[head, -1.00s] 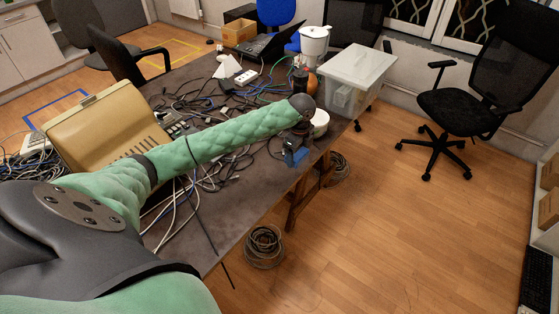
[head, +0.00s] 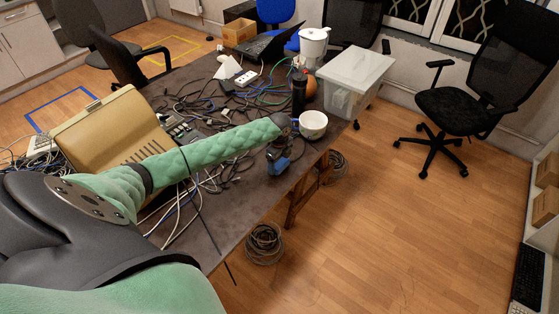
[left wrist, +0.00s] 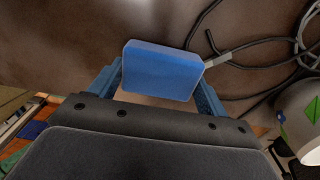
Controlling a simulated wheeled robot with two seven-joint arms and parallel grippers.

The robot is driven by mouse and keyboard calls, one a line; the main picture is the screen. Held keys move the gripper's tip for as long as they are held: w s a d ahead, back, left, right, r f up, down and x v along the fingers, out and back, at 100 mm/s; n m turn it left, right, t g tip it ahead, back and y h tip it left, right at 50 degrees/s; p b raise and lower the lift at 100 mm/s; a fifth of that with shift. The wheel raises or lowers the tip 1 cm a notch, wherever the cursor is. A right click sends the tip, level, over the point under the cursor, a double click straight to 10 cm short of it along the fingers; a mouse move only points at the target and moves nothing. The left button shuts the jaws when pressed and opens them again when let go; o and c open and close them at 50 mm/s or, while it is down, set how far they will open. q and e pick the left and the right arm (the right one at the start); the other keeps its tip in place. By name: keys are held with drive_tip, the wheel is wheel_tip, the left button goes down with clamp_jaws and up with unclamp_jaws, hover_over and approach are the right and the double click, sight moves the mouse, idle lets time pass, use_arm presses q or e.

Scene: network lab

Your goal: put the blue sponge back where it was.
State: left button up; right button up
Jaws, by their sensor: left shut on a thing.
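The blue sponge (left wrist: 162,70) is a flat block held between the two blue fingers of my left gripper (left wrist: 160,85) in the left wrist view. In the head view my left gripper (head: 279,165) hangs over the right edge area of the cluttered table (head: 250,207), and the sponge is hard to tell from the blue fingers there. The gripper is shut on the sponge. I cannot tell whether the sponge touches the table top. My right gripper is in neither view.
A white bowl (head: 313,126) stands close by on the right, with a dark bottle (head: 298,95) behind it. A clear plastic box (head: 355,80) stands farther back. Cables cover much of the table's middle. A beige case (head: 100,130) lies on the left. The front right table top is bare.

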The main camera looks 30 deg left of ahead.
sight(280, 162)
use_arm(q)
drive_tip(key=shift+f, duration=0.15)
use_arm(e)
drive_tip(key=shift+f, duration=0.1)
use_arm(q)
drive_tip(key=o, duration=0.9)
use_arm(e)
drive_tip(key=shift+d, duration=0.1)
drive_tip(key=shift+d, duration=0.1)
use_arm(q)
drive_tip(key=shift+r, duration=0.3)
drive_tip(key=shift+r+b, duration=1.85)
drive_tip(key=shift+r, duration=3.9)
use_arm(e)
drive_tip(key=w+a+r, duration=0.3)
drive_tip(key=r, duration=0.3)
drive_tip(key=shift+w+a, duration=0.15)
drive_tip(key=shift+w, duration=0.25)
